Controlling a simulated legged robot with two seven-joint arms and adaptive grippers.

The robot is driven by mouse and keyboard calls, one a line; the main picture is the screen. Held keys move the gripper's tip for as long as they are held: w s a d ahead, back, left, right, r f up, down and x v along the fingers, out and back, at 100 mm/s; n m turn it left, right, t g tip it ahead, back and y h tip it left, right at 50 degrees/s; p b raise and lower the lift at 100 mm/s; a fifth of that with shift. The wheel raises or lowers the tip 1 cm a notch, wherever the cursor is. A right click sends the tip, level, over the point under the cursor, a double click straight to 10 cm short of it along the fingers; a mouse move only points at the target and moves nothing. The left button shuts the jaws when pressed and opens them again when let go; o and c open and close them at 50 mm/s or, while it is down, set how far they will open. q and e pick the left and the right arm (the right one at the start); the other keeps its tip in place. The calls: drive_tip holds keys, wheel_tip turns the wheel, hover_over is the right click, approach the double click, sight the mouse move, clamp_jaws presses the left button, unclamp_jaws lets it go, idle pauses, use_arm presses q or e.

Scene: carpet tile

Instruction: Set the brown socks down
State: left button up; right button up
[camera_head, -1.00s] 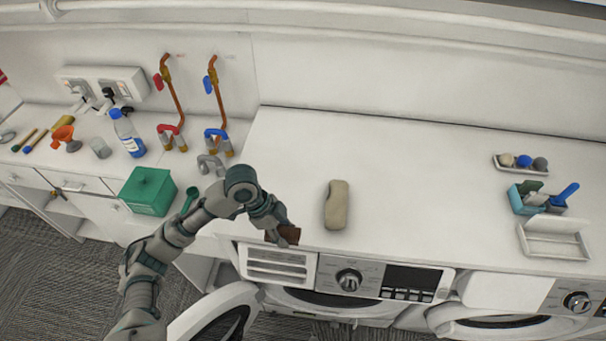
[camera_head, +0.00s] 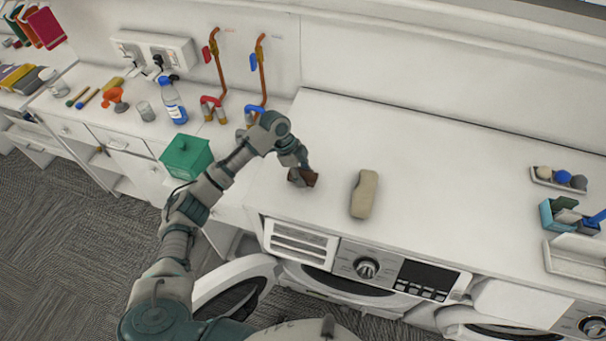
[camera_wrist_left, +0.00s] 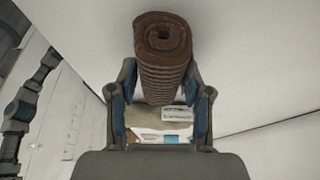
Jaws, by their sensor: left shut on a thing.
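The brown socks (camera_wrist_left: 163,50) are a rolled, ribbed bundle, seen end-on in the left wrist view. My left gripper (camera_wrist_left: 162,95) is shut on them, with one finger on each side. In the head view the brown socks (camera_head: 303,178) are small and partly hidden by my left gripper (camera_head: 298,170). They are at the left part of the white worktop (camera_head: 440,150) above the washing machine. I cannot tell whether they touch the worktop. My right gripper is not in view.
A beige rolled bundle (camera_head: 364,194) lies just right of my left gripper. A green box (camera_head: 187,157) and a blue-capped bottle (camera_head: 172,102) stand to the left. Trays (camera_head: 557,180) are at the far right. The worktop's middle is clear. The washer door (camera_head: 235,290) hangs open below.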

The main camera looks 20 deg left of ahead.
use_arm(q)
drive_tip(key=shift+f, duration=0.4)
drive_tip(key=shift+w+a+f, duration=0.1)
drive_tip(key=shift+a, duration=0.05)
drive_tip(key=shift+a, duration=0.1)
drive_tip(key=o, duration=1.2)
drive_tip(key=shift+a, duration=0.15)
